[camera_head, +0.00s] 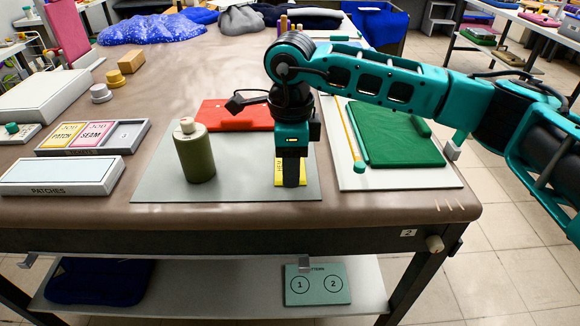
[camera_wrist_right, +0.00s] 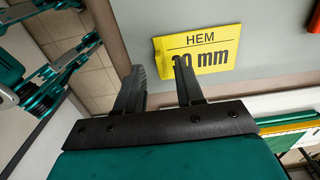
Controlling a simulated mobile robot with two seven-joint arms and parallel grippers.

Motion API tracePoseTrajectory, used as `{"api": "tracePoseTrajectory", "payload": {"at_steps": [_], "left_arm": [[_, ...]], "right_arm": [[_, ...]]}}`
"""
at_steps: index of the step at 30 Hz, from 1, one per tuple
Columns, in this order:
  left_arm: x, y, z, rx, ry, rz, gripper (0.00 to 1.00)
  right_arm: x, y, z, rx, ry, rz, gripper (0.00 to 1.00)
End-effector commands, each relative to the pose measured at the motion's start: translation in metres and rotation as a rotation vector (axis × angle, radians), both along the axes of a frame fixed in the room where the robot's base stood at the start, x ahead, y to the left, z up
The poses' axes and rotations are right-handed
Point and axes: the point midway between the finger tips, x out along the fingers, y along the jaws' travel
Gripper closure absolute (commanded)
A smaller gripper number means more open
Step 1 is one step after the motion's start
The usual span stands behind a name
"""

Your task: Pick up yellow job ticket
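The yellow job ticket (camera_head: 280,181) lies on the grey mat (camera_head: 240,188) near the table's front edge, partly hidden behind my right gripper (camera_head: 291,184) in the head view. In the right wrist view the ticket (camera_wrist_right: 205,42) reads "HEM" above a millimetre figure. My right gripper (camera_wrist_right: 160,64) is open with nothing between its fingers. In that view its right finger overlaps the ticket's lower left part and covers some print; its left finger is clear of the ticket. I cannot tell whether the finger touches it. My left gripper is not in view.
An olive bottle (camera_head: 195,153) stands left of the ticket. A red folded item (camera_head: 235,115) lies behind. A green folded item (camera_head: 396,136) on a white board is at the right. A tray (camera_head: 130,134) with "JOB PATCH" and "JOB SEAM" cards is at the left.

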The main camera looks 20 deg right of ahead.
Motion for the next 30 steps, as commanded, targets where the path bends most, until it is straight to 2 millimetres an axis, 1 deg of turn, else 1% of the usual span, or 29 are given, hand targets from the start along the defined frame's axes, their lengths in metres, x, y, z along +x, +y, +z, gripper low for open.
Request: {"api": "tracePoseTrajectory", "payload": {"at_steps": [1, 4, 11, 23, 30], "left_arm": [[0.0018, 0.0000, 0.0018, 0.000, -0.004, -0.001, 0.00], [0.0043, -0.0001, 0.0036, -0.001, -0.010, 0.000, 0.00], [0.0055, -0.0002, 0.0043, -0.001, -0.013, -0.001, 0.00], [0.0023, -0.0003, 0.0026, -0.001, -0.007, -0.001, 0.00], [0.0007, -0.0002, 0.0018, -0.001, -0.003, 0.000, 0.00]], "right_arm": [[-0.0002, 0.0003, -0.0060, 0.001, 0.002, 0.000, 0.63], [-0.0001, 0.0002, -0.0132, 0.000, 0.001, 0.000, 0.63], [0.0002, 0.0004, -0.0146, 0.001, 0.000, 0.000, 0.63], [0.0002, 0.0004, -0.0141, 0.001, 0.000, 0.000, 1.00], [0.0002, 0.0004, -0.0140, 0.001, 0.000, 0.000, 1.00]]}}
